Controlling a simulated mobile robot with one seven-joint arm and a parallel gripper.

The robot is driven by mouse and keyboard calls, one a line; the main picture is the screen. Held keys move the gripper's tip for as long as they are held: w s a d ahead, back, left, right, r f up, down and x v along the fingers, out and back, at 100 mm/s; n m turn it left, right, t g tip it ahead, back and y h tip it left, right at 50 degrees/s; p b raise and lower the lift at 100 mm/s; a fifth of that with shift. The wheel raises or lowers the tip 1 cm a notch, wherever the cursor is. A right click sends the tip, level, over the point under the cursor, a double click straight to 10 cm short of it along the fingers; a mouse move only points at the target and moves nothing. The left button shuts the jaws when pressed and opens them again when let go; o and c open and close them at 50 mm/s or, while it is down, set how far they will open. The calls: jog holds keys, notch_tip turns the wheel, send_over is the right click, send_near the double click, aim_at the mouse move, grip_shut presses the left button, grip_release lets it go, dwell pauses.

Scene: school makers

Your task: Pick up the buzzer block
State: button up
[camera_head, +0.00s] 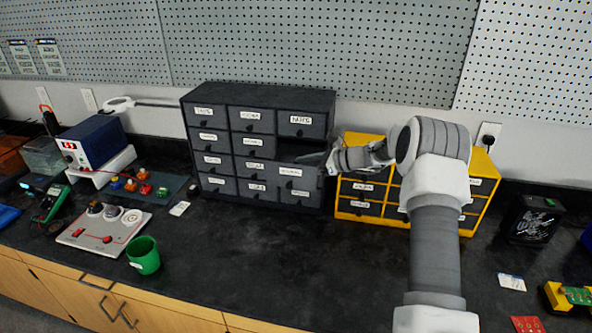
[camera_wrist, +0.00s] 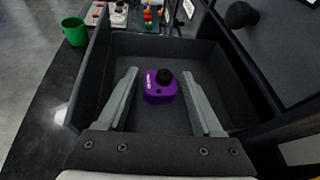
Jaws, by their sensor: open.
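The buzzer block is a small purple block (camera_wrist: 160,92) with a black round top. In the wrist view it lies on the floor of an open dark grey drawer (camera_wrist: 120,42). My gripper (camera_wrist: 167,82) is open, with one finger on each side of the purple block and a gap on both sides. In the head view my gripper (camera_head: 318,158) reaches into the open drawer of the dark grey cabinet (camera_head: 262,93). The purple block is hidden in the head view.
A yellow drawer cabinet (camera_head: 479,208) stands right beside the grey one, under my arm. A green cup (camera_head: 144,256) and a panel with dials (camera_head: 84,236) stand to the left. The counter front middle is clear.

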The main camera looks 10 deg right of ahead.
jog(key=c, duration=1)
grip_shut()
jog(key=shift+r, duration=0.1)
